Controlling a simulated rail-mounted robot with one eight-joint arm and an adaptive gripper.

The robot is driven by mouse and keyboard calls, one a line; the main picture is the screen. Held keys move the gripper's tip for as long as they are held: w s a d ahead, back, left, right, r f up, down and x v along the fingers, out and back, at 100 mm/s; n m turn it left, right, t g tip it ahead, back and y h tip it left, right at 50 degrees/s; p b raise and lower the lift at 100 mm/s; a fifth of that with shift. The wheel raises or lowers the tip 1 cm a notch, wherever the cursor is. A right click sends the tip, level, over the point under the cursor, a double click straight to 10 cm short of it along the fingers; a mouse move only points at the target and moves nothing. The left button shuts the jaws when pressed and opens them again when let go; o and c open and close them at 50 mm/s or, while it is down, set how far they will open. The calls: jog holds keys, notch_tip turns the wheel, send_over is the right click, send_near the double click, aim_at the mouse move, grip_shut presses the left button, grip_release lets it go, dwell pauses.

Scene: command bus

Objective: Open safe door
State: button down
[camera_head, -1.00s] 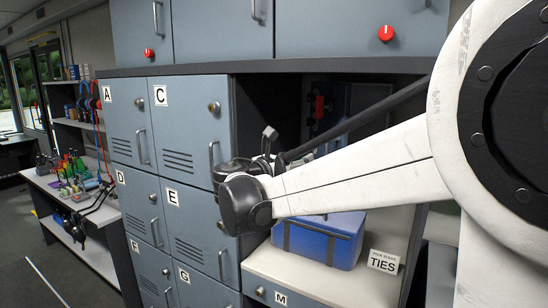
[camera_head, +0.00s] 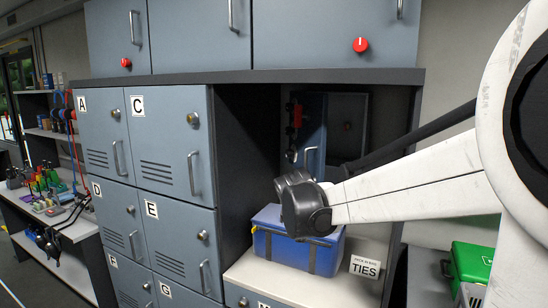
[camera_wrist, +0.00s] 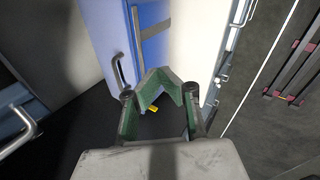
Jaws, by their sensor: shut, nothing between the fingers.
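A grey-blue panel with a handle (camera_head: 312,135) stands upright inside the dark recess of the cabinet in the head view. Beside it on the right is a dark square face with a small round spot (camera_head: 347,125). These look like the safe, but I cannot tell how far its door stands open. My gripper (camera_wrist: 168,76) shows in the wrist view with its green-sided fingers shut and empty. A blue surface with a bar handle (camera_wrist: 118,70) lies beyond it to the left, apart from the fingers. In the head view my arm hides the fingers and the lower recess.
A blue box (camera_head: 290,250) sits on the white shelf (camera_head: 300,278) below the recess, near a TIES sign (camera_head: 365,267). Lettered lockers (camera_head: 170,145) stand on the left. A green bin (camera_head: 470,265) is at the lower right. A tool bench (camera_head: 50,210) is at far left.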

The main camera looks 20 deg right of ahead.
aim_at(315, 158)
jog(key=s+d+r+m+t+y+p, duration=0.1)
jog(key=d+r+m+t+y, duration=0.4)
jog(key=r+m, duration=0.7)
jog(key=s+d+r+m+t+y, duration=0.1)
jog(key=d+r+m+t, duration=0.3)
jog(key=r+m+t, duration=0.75)
jog(key=w+f+m+g, duration=0.1)
jog(key=w, duration=0.2)
jog(key=w+f+m+g, duration=0.1)
jog(key=w, duration=0.2)
jog(key=w+a+f+m+g+p, duration=0.1)
jog(key=w+f, duration=0.1)
jog(key=w, duration=0.1)
jog(key=shift+w+m+g, duration=0.25)
jog(key=shift+w+m, duration=0.05)
jog(key=shift+m, duration=0.05)
jog(key=shift+a, duration=0.1)
